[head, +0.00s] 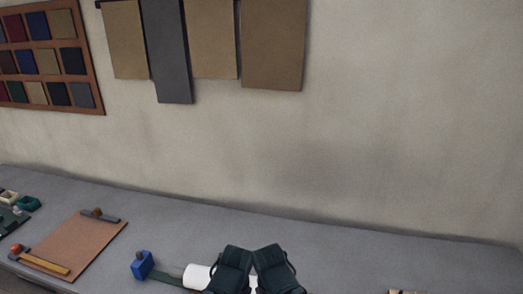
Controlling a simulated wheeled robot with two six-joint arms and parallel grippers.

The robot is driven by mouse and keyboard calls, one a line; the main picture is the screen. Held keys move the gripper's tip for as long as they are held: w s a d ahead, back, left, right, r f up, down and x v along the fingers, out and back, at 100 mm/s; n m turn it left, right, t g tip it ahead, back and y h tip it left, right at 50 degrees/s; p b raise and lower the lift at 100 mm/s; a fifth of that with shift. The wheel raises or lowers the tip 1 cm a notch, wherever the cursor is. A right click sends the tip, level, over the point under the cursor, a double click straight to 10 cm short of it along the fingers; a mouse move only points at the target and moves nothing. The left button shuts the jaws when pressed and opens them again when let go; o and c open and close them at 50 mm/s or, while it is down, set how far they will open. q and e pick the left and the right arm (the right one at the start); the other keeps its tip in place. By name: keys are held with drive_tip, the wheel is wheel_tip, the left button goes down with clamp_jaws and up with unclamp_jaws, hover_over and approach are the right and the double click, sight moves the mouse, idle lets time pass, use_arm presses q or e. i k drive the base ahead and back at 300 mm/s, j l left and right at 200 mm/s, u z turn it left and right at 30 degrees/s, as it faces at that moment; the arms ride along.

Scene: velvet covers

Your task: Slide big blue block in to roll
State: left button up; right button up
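A blue block (143,265) sits on the grey table at the lower middle left. A dark flat strip (167,278) runs from beside it toward a white roll (198,276). The roll lies on its side and its right part is hidden behind my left gripper (234,267). My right gripper (272,267) is close beside the left one at the bottom centre. Both are dark and seen from behind, so their fingers do not show clearly. Both are to the right of the blue block and apart from it.
Small trays (27,203) stand at the far left. A small tan object (400,292) is at the bottom right edge. Fabric panels and a swatch frame hang on the wall.

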sight(144, 263)
drive_tip(key=j+z, duration=0.1)
drive_tip(key=z, duration=0.15)
drive_tip(key=k+j+z, duration=0.1)
drive_tip(key=z, duration=0.2)
drive_tip(key=u, duration=1.5)
drive_tip(key=i+j+z, duration=0.25)
drive_tip(key=z, duration=0.15)
drive_tip(key=i+j+z, duration=0.4)
drive_tip(key=k, duration=0.1)
